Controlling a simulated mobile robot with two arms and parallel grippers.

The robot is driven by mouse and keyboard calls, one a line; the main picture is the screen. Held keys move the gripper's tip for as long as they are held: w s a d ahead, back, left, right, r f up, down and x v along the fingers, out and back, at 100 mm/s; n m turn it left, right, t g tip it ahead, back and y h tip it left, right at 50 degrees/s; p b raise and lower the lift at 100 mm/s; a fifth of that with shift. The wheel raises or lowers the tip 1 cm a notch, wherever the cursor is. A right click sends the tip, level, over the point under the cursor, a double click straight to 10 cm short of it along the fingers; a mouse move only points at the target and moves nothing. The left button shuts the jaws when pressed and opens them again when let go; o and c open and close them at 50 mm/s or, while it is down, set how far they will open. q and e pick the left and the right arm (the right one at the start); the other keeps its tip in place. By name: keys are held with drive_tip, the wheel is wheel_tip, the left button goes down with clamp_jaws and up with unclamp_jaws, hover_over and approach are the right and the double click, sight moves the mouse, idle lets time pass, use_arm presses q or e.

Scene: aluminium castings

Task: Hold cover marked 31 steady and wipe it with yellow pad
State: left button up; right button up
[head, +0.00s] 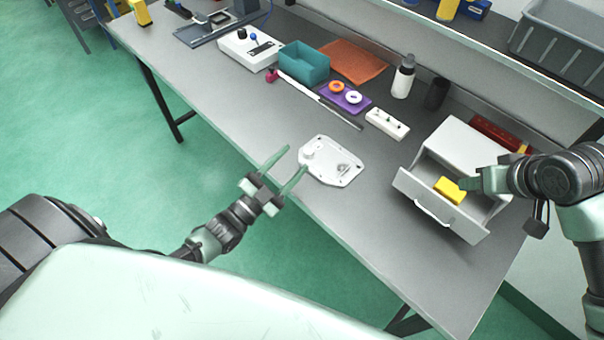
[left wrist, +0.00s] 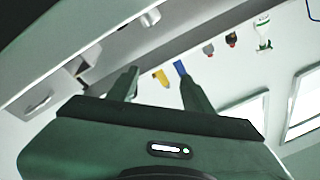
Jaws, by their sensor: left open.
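A pale cover plate (head: 335,172) with raised round bosses lies flat on the grey table near its front edge; no number is readable on it. My left gripper (head: 296,159) is open and empty at the table's front edge, its fingers pointing towards the cover from the left. Its fingers also show apart in the left wrist view (left wrist: 160,82). The yellow pad (head: 449,190) lies in the open drawer (head: 425,203) of a white unit. My right gripper (head: 466,185) is at the pad's right end; whether its fingers are closed on it cannot be told.
Behind the cover are a white block with small pegs (head: 387,123), a purple tray with rings (head: 346,98), a long bar (head: 330,108), a teal bin (head: 304,64) and a white bottle (head: 403,76). The tabletop (head: 378,240) in front of the drawer is clear.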

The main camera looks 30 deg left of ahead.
sight(307, 155)
use_arm(q)
drive_tip(key=n+y, duration=0.2)
drive_tip(key=w+f+n+y, duration=0.1)
drive_tip(key=n+y, duration=0.1)
drive_tip(key=n, duration=0.1)
drive_tip(key=n+y, duration=0.2)
drive_tip(key=shift+w+d+f+y, duration=0.15)
drive_tip(key=shift+d+y, duration=0.1)
drive_tip(key=shift+y, duration=0.15)
drive_tip(key=n+y, duration=0.1)
drive_tip(key=n, duration=0.1)
drive_tip(key=d+f+n+g+y, duration=0.1)
drive_tip(key=n, duration=0.1)
drive_tip(key=f+n+g+y, duration=0.1)
drive_tip(key=shift+d+f+n, duration=0.25)
drive_tip(key=shift+d+n, duration=0.1)
drive_tip(key=shift+n, duration=0.05)
drive_tip(key=shift+d+f+n+g+y, duration=0.25)
drive_tip(key=shift+f+n+g+y, duration=0.15)
drive_tip(key=shift+n+g, duration=0.1)
drive_tip(key=x, duration=0.7)
drive_tip(key=shift+w, duration=0.3)
clamp_jaws()
